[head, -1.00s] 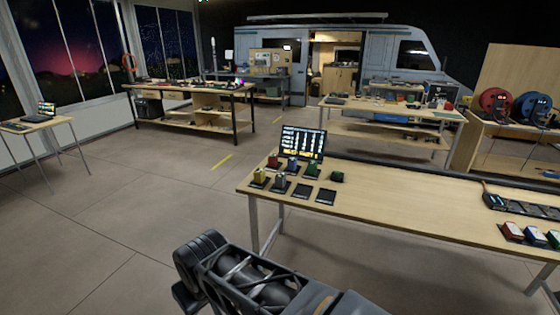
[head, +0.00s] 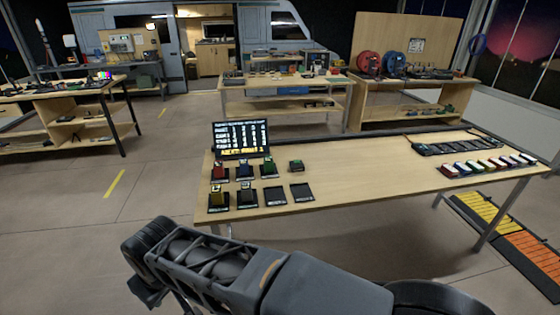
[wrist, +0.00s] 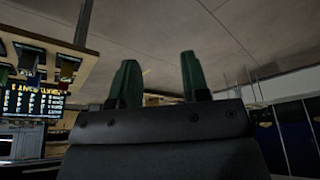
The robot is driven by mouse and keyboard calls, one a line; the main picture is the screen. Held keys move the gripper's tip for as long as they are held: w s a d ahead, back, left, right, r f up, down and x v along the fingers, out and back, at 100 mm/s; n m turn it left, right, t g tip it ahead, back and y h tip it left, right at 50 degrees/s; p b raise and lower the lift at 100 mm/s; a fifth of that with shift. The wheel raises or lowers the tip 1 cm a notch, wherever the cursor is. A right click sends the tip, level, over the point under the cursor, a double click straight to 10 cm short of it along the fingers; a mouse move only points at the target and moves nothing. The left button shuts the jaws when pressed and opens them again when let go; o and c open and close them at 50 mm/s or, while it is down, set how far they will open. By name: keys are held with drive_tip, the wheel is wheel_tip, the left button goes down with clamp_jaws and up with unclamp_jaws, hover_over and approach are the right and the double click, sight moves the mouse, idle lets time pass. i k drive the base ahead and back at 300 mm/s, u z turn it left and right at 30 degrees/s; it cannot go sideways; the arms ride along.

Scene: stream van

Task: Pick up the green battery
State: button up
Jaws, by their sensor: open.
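The row at the table's right also has a green piece (head: 473,166). My gripper (wrist: 158,78) shows in the wrist view as two green fingers, open and apart with nothing between them. It is away from the batteries.
Red (head: 219,172), blue (head: 245,170) and yellow (head: 217,197) batteries stand close by. Two pads (head: 275,196) are empty. A screen (head: 240,138) stands behind them. A black charging strip (head: 458,144) lies at the right. Orange and yellow ramps (head: 525,250) lie on the floor right of the table.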

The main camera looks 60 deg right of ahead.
sight(268, 162)
drive_tip(key=z, duration=0.95)
drive_tip(key=i, duration=1.1)
drive_tip(key=z, duration=0.9)
